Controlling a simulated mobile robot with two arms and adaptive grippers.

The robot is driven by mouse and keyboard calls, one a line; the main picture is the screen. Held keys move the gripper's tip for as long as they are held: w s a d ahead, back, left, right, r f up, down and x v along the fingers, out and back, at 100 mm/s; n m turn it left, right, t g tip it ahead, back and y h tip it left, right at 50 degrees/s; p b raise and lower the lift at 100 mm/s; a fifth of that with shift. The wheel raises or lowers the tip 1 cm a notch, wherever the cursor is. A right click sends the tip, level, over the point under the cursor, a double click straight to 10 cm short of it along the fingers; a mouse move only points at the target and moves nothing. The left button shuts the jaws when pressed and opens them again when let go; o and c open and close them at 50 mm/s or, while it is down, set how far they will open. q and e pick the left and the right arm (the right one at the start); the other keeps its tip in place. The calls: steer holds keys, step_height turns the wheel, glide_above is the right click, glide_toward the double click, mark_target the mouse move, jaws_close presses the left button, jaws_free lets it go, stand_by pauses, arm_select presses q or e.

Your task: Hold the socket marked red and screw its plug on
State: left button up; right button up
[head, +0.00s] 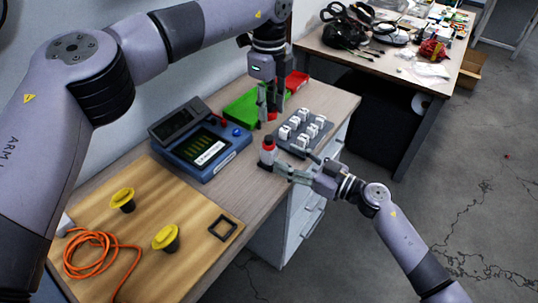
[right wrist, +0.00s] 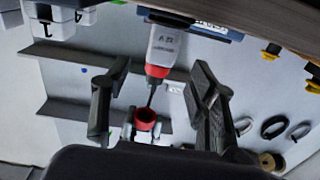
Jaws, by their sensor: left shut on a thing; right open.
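The red-marked socket (head: 267,156) stands upright near the table's front edge, a pale body with a red collar. In the upside-down right wrist view the socket (right wrist: 163,46) shows lettering and a thin dark stem at its red end. My left gripper (head: 270,108) is above it, shut on a small red ring-shaped plug (right wrist: 146,115). The plug is in line with the stem, apart from the collar; whether it touches the stem tip is unclear. My right gripper (head: 292,164) is open, low beside the socket, its fingers on either side in the wrist view.
A grey tray (head: 322,143) with several white blocks is close behind the right gripper. A blue device (head: 205,168) and a green board (head: 240,108) stand behind the socket.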

mark_target(275, 151)
steer(key=x, duration=0.7)
steer(key=shift+s, duration=0.1)
steer(key=shift+c, duration=0.2)
jaws_close()
stand_by(0.4)
